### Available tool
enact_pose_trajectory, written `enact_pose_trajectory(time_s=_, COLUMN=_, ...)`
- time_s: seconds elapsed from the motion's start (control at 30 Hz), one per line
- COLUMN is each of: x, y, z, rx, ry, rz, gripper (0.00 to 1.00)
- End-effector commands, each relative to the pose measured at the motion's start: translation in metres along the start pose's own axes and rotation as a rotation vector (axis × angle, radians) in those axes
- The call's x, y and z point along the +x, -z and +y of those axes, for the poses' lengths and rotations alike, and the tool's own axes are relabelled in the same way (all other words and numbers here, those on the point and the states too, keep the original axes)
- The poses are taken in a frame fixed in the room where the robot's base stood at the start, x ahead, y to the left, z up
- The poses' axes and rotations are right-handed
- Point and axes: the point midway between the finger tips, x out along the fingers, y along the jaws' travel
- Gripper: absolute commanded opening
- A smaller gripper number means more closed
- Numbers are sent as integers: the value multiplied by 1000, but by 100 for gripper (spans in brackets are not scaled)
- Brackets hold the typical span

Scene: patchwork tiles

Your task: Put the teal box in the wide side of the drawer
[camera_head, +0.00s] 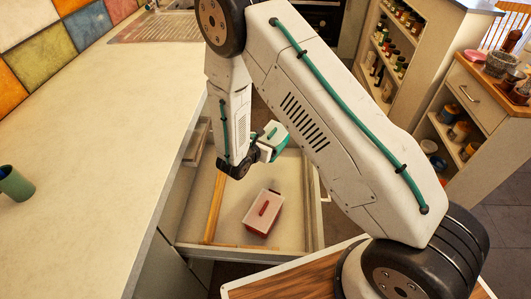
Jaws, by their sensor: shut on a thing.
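My gripper (257,152) is shut on the teal box (273,142), which has a pale top. The arm hides part of the grip. The box is held tilted over the far part of the open drawer (275,247), above its wide side. A wooden divider (214,204) splits the drawer into a narrow left side and a wide right side. A red box (263,213) with a pale rim and a red handle lies in the wide side, nearer the front, apart from the teal box.
The wide side has bare floor around the red box.

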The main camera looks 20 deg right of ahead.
Motion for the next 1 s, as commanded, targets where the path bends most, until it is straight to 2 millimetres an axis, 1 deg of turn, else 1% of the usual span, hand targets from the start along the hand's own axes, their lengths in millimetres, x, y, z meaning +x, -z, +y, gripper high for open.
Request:
enact_pose_trajectory(time_s=0.03, x=2, y=19, z=2, rx=-19, ry=-29, rz=3, gripper=56)
enact_pose_trajectory(time_s=0.1, x=5, y=34, z=4, rx=-24, ry=-51, rz=4, gripper=56)
enact_pose_trajectory(time_s=0.2, x=8, y=48, z=6, rx=-28, ry=-67, rz=3, gripper=56)
enact_pose_trajectory(time_s=0.47, x=14, y=65, z=6, rx=-29, ry=-74, rz=3, gripper=56)
enact_pose_trajectory(time_s=0.8, x=29, y=99, z=6, rx=-29, ry=-73, rz=3, gripper=56)
enact_pose_trajectory(time_s=1.0, x=34, y=112, z=6, rx=-29, ry=-73, rz=3, gripper=56)
